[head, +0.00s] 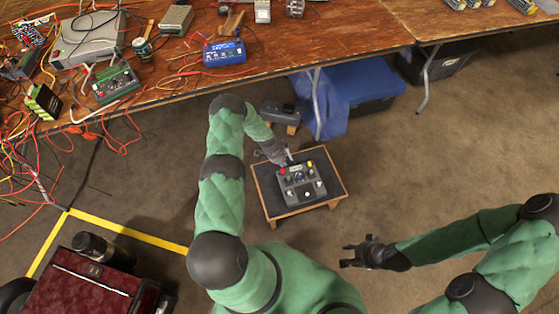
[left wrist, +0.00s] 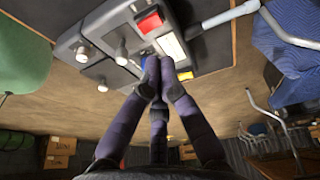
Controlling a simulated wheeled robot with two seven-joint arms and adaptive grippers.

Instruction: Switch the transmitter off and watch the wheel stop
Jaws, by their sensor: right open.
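The transmitter (head: 300,187) is a grey box with sticks, knobs, a red part and a yellow part. It sits on a low stand with a dark top and wooden edge (head: 332,202). My left gripper (head: 287,158) is at its far edge. In the left wrist view the gripper's fingertips (left wrist: 157,72) are together, with nothing visible between them. They overlap the transmitter (left wrist: 105,45) beside its red part (left wrist: 150,20) and pale label; contact cannot be told. My right gripper (head: 352,254) is open and empty, right of the stand. A dark rounded wheel-like shape (head: 14,292) is cut off at lower left; whether it turns cannot be told.
A dark red machine (head: 85,288) stands at lower left beside yellow floor tape (head: 125,232). A workbench (head: 180,75) with electronics and red cables spans the back. A grey device (head: 280,113) and blue cloth (head: 355,85) lie behind the stand. Floor at right is clear.

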